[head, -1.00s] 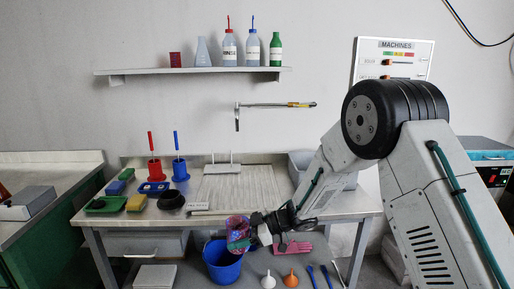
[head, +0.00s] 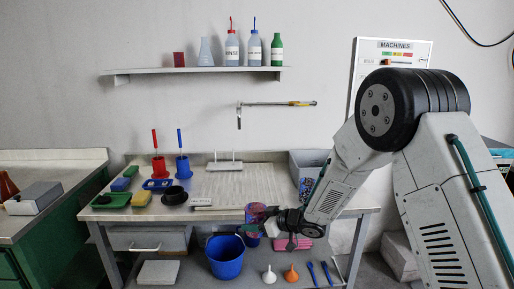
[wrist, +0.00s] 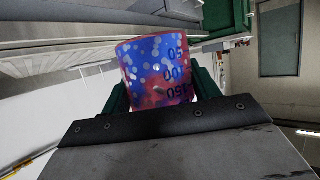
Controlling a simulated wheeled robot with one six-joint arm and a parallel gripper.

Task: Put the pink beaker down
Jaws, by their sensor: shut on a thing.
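The pink beaker (head: 256,212) is translucent, with blue and pink speckles in the wrist view (wrist: 158,65) and dark printed numbers on its side. My gripper (head: 268,219) is shut on it, with one green finger on each side of it in the wrist view. In the head view the beaker is in front of the bench's front edge, right of centre, roughly upright. I cannot tell whether it touches the bench. Part of the beaker's lower side is hidden by my gripper.
The bench (head: 232,185) has a clear middle. A black bowl (head: 174,196), a green tray (head: 111,201) and red and blue stands are on its left. A grey bin (head: 308,165) stands at its back right. Below are a blue bucket (head: 225,258), funnels and blue tools.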

